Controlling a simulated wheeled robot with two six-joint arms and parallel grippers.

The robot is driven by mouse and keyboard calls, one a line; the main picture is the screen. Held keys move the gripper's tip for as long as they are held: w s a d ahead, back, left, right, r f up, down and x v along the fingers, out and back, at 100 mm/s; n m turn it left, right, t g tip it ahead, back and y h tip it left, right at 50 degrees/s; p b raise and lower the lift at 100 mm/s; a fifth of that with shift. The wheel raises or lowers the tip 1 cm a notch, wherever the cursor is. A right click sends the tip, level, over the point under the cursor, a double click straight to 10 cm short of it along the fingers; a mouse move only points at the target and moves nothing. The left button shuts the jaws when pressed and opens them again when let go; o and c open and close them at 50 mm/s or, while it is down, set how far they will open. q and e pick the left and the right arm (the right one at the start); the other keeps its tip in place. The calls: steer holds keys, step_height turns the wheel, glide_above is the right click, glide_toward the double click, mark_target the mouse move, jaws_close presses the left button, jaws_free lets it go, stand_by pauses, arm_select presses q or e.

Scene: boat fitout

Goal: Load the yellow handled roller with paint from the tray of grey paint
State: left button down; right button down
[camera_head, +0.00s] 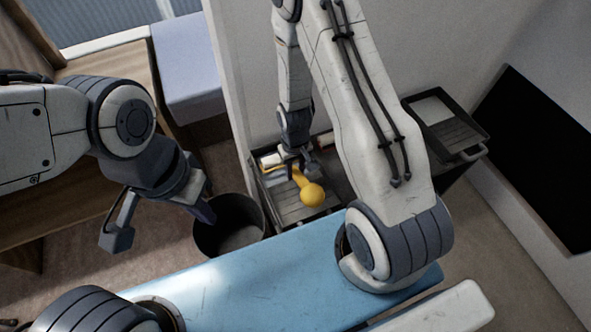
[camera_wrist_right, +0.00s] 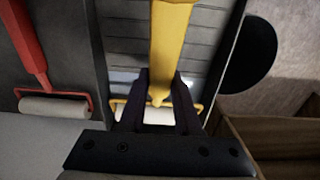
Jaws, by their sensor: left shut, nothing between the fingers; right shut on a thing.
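My right gripper (camera_head: 300,168) is shut on the yellow handled roller, whose yellow handle (camera_head: 312,194) points towards me. In the right wrist view, the dark fingers (camera_wrist_right: 160,103) close around the yellow frame below the handle (camera_wrist_right: 171,40). Its white roller sleeve (camera_wrist_right: 150,116) lies behind the fingers, partly hidden; it also shows in the head view (camera_head: 271,159). A grey tray (camera_head: 300,213) with a ribbed ramp (camera_wrist_right: 207,45) lies beneath. I cannot tell whether the sleeve touches it, and the paint is mostly hidden. My left gripper (camera_head: 205,213) is shut and empty, above the bin's rim.
A red handled roller (camera_wrist_right: 28,50) lies beside the yellow one in the wrist view. A dark bin (camera_head: 229,226) stands left of the tray. Another dark tray (camera_head: 449,131) with a pale patch stands at the right. A blue surface (camera_head: 250,272) spans the front.

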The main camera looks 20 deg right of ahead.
steer(key=shift+f+b, duration=0.45)
steer(key=shift+f, duration=0.2)
stand_by(0.7)
step_height(320, 180, up, 9)
steer(key=p, duration=0.8)
stand_by(0.4)
